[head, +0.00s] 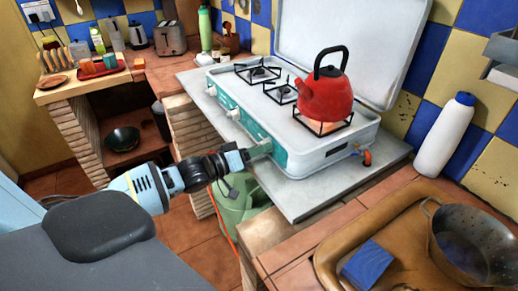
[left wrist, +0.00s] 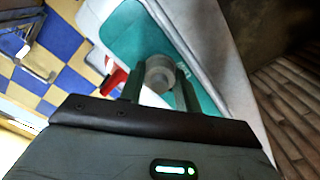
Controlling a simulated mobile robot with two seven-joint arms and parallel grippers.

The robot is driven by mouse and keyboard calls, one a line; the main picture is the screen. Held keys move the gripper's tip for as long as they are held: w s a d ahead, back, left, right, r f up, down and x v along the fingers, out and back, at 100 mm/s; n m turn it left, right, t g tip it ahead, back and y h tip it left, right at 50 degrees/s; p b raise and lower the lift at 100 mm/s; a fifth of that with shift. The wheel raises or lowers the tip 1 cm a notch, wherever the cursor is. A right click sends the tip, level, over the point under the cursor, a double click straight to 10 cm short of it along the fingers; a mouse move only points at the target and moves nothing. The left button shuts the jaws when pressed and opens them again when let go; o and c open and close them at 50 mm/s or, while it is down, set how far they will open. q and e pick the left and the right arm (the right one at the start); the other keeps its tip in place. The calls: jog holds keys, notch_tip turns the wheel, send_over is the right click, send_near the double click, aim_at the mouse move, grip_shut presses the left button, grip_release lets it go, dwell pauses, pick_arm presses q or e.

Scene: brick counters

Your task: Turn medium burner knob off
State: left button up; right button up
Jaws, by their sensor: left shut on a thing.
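A portable white-and-teal stove (head: 290,130) stands on a grey slab, with a row of pale knobs along its teal front. My left gripper (head: 256,151) reaches the front panel at the knob closest to me. In the left wrist view this round grey knob (left wrist: 160,74) sits between the two fingers (left wrist: 160,88), which are shut on it. In the head view the gripper largely hides that knob. The other knobs, a middle one (head: 234,114) and a far one (head: 211,91), are free. My right gripper is not in view.
A red kettle (head: 325,97) stands on the near burner, with an orange glow beneath it. The raised lid (head: 350,40) is behind. A green gas bottle (head: 236,200) is below the slab. A tray (head: 345,238) with a colander (head: 470,245) lies at right.

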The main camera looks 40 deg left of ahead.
pick_arm(q)
jog(key=shift+m, duration=0.3)
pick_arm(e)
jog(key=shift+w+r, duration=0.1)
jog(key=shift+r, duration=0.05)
pick_arm(q)
jog(key=m+p, duration=0.1)
jog(key=m, duration=0.1)
jog(key=shift+r+m, duration=0.15)
jog(key=shift+m, duration=0.25)
jog(key=m+p, duration=0.1)
jog(key=m, duration=0.2)
jog(key=shift+m, duration=0.3)
jog(key=m, duration=0.4)
jog(key=shift+m+p, duration=0.3)
jog(key=m, duration=0.6)
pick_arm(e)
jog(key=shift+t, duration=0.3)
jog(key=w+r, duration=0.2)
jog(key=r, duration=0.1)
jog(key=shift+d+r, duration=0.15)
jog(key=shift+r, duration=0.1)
pick_arm(q)
jog(key=shift+m, duration=0.3)
jog(key=o, duration=1)
jog(key=shift+s+f, duration=0.15)
jog(key=shift+f, duration=0.05)
